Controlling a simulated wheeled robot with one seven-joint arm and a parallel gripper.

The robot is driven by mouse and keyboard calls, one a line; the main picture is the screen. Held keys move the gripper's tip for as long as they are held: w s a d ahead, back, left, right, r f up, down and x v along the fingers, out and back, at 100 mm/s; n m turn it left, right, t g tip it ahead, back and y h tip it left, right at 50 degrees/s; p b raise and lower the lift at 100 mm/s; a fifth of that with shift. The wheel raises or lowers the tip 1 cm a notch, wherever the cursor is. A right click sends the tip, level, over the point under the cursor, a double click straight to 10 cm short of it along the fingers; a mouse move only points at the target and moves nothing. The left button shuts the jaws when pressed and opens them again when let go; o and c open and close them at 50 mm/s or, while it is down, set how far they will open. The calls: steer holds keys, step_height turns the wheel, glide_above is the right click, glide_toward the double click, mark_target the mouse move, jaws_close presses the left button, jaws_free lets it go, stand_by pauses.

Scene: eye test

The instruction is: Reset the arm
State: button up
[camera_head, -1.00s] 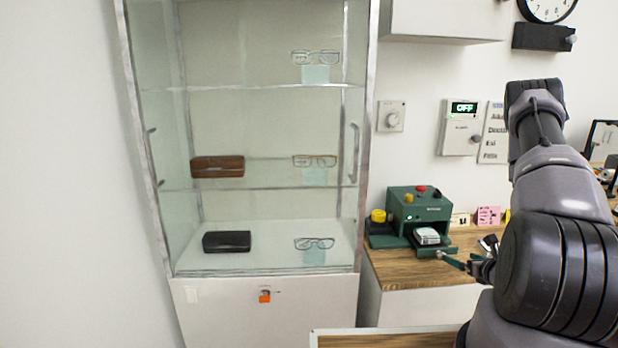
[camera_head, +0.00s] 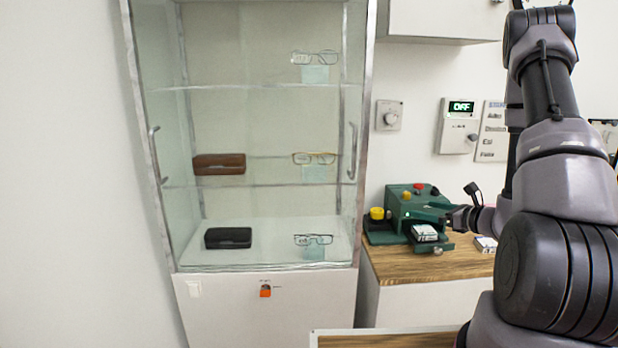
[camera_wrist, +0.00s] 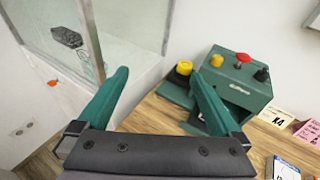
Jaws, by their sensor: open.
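My arm rises tall at the right side of the head view and bends down behind itself to the gripper.
The glass cabinet (camera_head: 265,283) holds glasses, a brown case (camera_head: 219,164) and a black case (camera_head: 228,238). An orange padlock (camera_head: 265,291) hangs on its front. The wooden counter (camera_head: 405,268) is clear at its front left. A wall box (camera_head: 458,126) reads OFF.

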steer(key=s+a+r+n+g+y, duration=0.2)
steer(key=s+a+r+n+g, duration=0.4)
steer(key=r, duration=0.3)
steer(key=s+a+r+n+g+y, duration=0.2)
steer(key=s+a+r+n+g, duration=0.25)
steer(key=a+r+n, duration=0.4)
steer(key=s+d+r+n+t+h, duration=0.4)
steer(key=s+d+r+n+h, duration=0.1)
steer(key=s+r+n+h, duration=0.5)
step_height(320, 180, up, 2)
steer(key=shift+s+d+r+t, duration=0.25)
steer(key=shift+s+t, duration=0.1)
steer(key=shift+s, duration=0.9)
steer(key=shift+n, duration=0.25)
